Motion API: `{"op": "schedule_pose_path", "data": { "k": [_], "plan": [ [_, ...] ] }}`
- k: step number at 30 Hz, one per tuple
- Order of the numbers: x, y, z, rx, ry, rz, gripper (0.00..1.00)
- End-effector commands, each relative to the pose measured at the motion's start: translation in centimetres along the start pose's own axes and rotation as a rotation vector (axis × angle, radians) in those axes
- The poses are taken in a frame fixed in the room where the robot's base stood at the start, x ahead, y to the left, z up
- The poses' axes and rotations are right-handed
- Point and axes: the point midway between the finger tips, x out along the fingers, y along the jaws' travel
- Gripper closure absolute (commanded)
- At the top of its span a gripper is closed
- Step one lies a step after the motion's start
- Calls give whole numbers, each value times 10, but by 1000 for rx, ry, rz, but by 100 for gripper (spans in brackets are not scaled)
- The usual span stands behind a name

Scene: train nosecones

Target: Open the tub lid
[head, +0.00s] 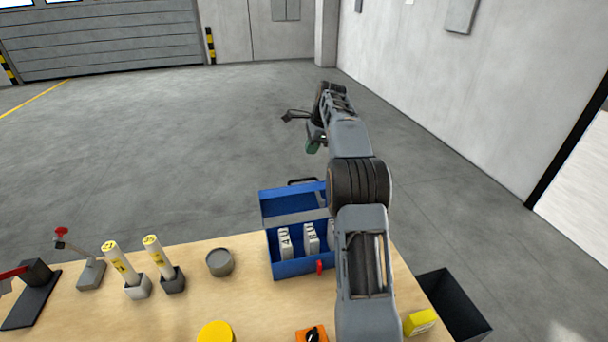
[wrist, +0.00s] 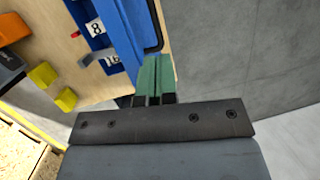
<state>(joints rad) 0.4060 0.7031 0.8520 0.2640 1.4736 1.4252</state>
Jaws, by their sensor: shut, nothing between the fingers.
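The blue tub (head: 300,267) stands near the table's back edge, partly hidden by my arm. Its blue lid (head: 283,207) is raised and tilted back at the rear, with a black handle (head: 301,181) at its far edge. White numbered blocks (head: 285,243) show inside, and a red latch (head: 319,266) is on the front. My gripper (head: 312,145) is beyond the lid in the head view. In the wrist view my gripper's green fingers (wrist: 154,80) are shut and empty, close beside the lid (wrist: 122,30) and its handle (wrist: 155,35). I cannot tell whether they touch.
A black bin (head: 453,302) and a yellow block (head: 420,322) are at the right. Open floor lies behind the table.

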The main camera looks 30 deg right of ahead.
Motion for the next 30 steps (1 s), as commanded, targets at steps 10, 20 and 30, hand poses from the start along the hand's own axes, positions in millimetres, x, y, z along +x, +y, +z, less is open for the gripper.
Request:
{"op": "schedule_pose_path", "data": {
  "k": [10, 20, 30],
  "plan": [
    [-16, 45, 25, -52, 164, -178, 100],
    [-16, 72, 32, -96, 222, -257, 100],
    [25, 65, 23, -100, 227, -261, 100]
  ]
}}
